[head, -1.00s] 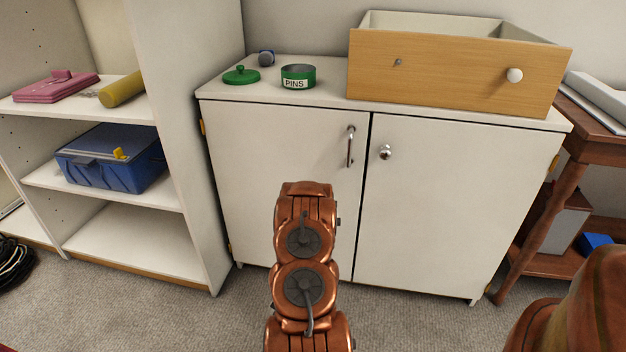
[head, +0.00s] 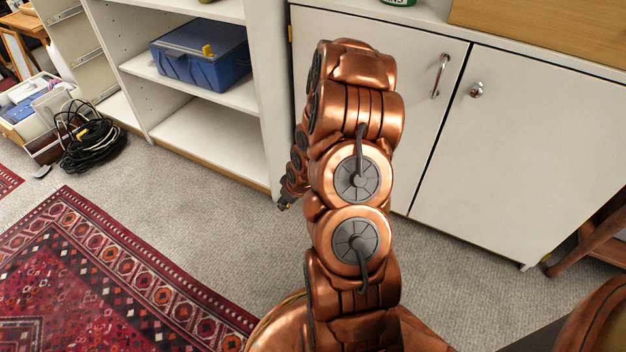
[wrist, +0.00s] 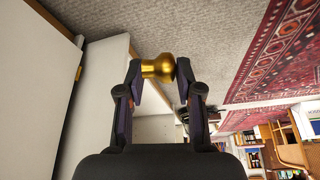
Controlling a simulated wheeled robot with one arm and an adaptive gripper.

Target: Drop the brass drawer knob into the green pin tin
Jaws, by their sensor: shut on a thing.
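The brass drawer knob (wrist: 158,67) is held between the two fingertips of my gripper (wrist: 160,74) in the wrist view, with carpet behind it. In the head view my gripper (head: 284,206) shows small at the left of my arm, low in front of the white shelf unit; the knob is too small to make out clearly there. The green pin tin (head: 397,2) shows only as its lower edge, on top of the white cabinet at the top of the head view. My gripper is well below the tin and to its left.
The white cabinet (head: 530,150) has a handle and a round knob on its doors. A blue case (head: 200,62) sits on the shelf unit at the left. Coiled black cable (head: 92,145) lies on the floor near a red rug (head: 110,275). Grey carpet is clear between.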

